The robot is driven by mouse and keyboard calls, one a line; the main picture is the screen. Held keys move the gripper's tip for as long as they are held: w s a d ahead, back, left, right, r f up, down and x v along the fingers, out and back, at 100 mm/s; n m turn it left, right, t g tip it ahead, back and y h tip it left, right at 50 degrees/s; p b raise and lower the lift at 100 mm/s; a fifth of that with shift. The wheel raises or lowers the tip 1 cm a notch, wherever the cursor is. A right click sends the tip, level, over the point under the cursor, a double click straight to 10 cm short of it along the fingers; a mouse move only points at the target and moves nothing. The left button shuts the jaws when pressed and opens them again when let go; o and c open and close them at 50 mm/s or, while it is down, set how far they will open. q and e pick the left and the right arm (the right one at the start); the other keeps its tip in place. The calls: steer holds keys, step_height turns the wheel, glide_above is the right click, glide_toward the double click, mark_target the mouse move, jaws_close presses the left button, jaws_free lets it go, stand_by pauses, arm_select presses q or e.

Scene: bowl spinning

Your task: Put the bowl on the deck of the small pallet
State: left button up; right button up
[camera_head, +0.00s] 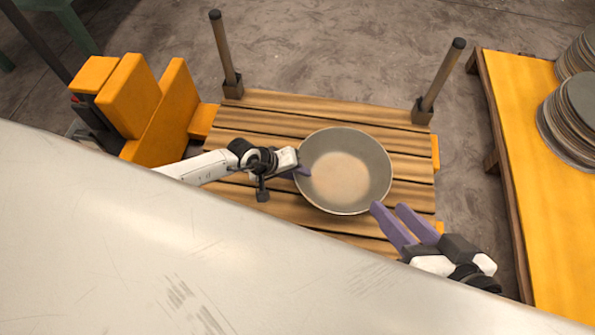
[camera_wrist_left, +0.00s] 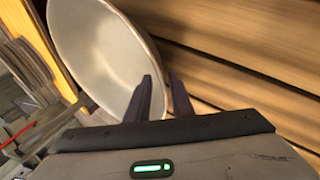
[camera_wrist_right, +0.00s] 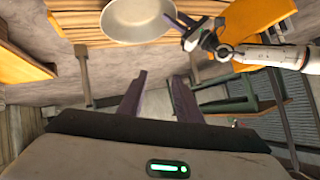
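The bowl (camera_head: 374,157) is a wide, pale grey metal bowl with a sandy-toned inner bottom. In the head view it is over the wooden deck of the small pallet (camera_head: 270,101), right of its middle. I cannot tell whether it rests fully on the slats. My left gripper (camera_head: 303,171) is at the bowl's left rim. In the left wrist view, one finger overlaps the inside of the bowl (camera_wrist_left: 95,45) and the other is outside, with a gap between them. My right gripper (camera_head: 390,215) is open and empty, just beyond the bowl's lower right rim.
Two upright posts (camera_head: 226,50) (camera_head: 443,75) stand at the pallet's far corners. Yellow blocks (camera_head: 140,105) are at its left. A yellow-topped table (camera_head: 535,140) with stacked grey discs (camera_head: 570,120) stands at right. A large pale surface (camera_head: 150,260) hides the near area.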

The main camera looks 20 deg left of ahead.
arm_select(q)
steer(key=shift+r, duration=0.1)
